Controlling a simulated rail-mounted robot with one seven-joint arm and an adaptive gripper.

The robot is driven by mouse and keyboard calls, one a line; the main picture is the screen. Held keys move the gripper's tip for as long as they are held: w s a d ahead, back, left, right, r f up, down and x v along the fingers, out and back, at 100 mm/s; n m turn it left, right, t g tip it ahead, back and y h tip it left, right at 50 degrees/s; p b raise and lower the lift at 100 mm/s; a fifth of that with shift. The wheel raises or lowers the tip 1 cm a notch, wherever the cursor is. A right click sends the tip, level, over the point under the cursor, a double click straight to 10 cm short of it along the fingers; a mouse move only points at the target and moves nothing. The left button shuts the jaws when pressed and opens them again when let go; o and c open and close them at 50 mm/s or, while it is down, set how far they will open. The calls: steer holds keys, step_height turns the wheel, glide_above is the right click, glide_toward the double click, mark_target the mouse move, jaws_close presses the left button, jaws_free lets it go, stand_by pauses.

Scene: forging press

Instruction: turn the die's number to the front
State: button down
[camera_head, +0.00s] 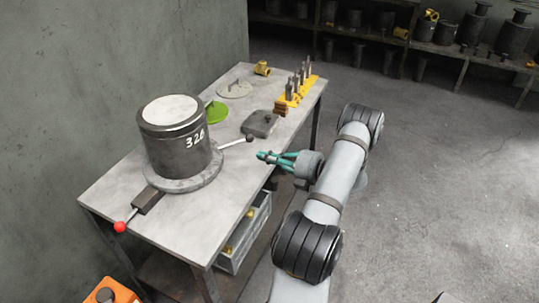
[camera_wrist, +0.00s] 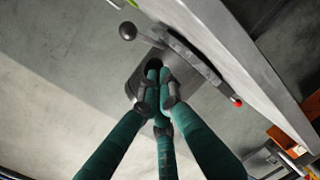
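The die is a dark grey drum (camera_head: 178,150) with a pale top, standing upright on a round grey base plate (camera_head: 205,180) on the table. The white number 326 (camera_head: 195,139) shows on its right side as seen in the head view. A rod with a dark knob (camera_head: 249,138) sticks out to the right of the base, and a rod with a red knob (camera_head: 120,227) to the lower left. The knobs also show in the wrist view, dark (camera_wrist: 127,31) and red (camera_wrist: 238,101). My gripper (camera_head: 263,156) has its teal fingers drawn together, just beside the dark knob, apparently empty.
The table (camera_head: 110,190) holds a grey block (camera_head: 260,123), a green disc (camera_head: 216,112), a pale disc (camera_head: 235,89) and a yellow tool rack (camera_head: 297,92) behind the die. Shelves stand at the back right. An orange box (camera_head: 105,292) is at the lower left.

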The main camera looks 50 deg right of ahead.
mark_target(235, 144)
steer(key=p+x, duration=0.1)
steer(key=x, duration=0.5)
steer(key=shift+r, duration=0.15)
steer(key=w, duration=0.1)
steer(key=w+d+f, duration=0.1)
steer(key=shift+w+d+p, duration=0.2)
steer(key=shift+w+p, duration=0.1)
steer(key=shift+p, duration=0.1)
steer(key=shift+w+d, duration=0.2)
steer(key=shift+w, duration=0.25)
steer(key=shift+f, duration=0.1)
